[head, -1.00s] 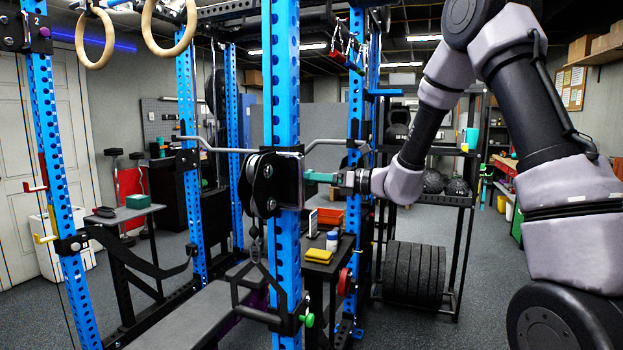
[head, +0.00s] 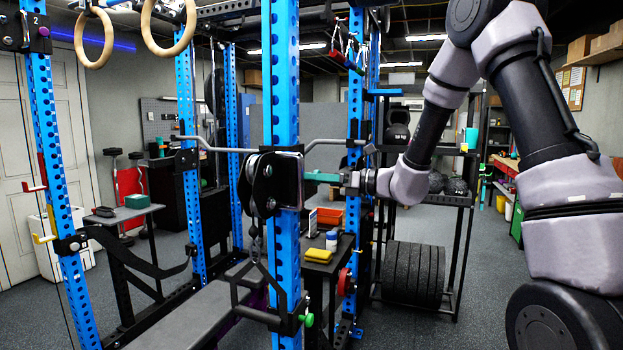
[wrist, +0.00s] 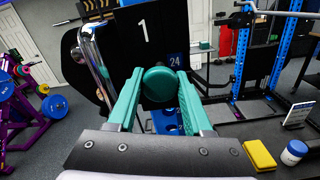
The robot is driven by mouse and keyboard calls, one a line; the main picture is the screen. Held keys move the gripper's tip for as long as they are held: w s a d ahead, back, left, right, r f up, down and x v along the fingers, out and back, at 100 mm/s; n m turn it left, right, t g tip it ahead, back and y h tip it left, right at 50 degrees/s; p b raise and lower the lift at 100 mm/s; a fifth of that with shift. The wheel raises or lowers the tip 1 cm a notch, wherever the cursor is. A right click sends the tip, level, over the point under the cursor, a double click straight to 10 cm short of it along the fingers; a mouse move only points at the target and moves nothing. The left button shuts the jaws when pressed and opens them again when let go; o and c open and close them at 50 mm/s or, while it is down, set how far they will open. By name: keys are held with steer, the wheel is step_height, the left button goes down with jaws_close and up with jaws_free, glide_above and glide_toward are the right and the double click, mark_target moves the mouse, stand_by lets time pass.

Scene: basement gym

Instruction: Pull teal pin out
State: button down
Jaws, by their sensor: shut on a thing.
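The teal pin's round knob (wrist: 159,83) sits between the two teal fingers of my gripper (wrist: 160,76) in the wrist view. My gripper is shut on the knob. In the head view, my gripper (head: 309,177) reaches in from the right toward the black carriage with pulley (head: 265,185) on the blue upright. The pin cannot be told from the teal fingers there.
The blue upright (head: 285,80) stands left of my gripper. A small table below holds a yellow block (head: 318,255) and a white bottle with a blue cap (head: 331,240). A storage rack (head: 455,195) stands behind my arm.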

steer(key=shift+c, duration=1.5)
jaws_free()
steer(key=shift+d, duration=0.15)
steer(key=v, duration=1.1)
steer(key=s+d+r+n+g+h, duration=0.1)
steer(key=s+r+n+g+h, duration=0.15)
steer(key=s+n, duration=0.45)
steer(key=s+r+n+g+h, duration=0.1)
steer(key=s+n+g+h, duration=0.3)
steer(key=s, duration=0.5)
steer(key=s+d+r+n+t+h, duration=0.2)
steer(key=s+d+n+t+h, duration=0.1)
steer(key=d+n+h, duration=0.1)
steer(key=s+d+r+n+t+h, duration=0.2)
steer(key=d+n, duration=0.4)
steer(key=d, duration=0.3)
steer(key=shift+s+d+t+h, duration=0.35)
steer(key=shift+s+t+h, duration=0.45)
steer(key=shift+t+h, duration=0.45)
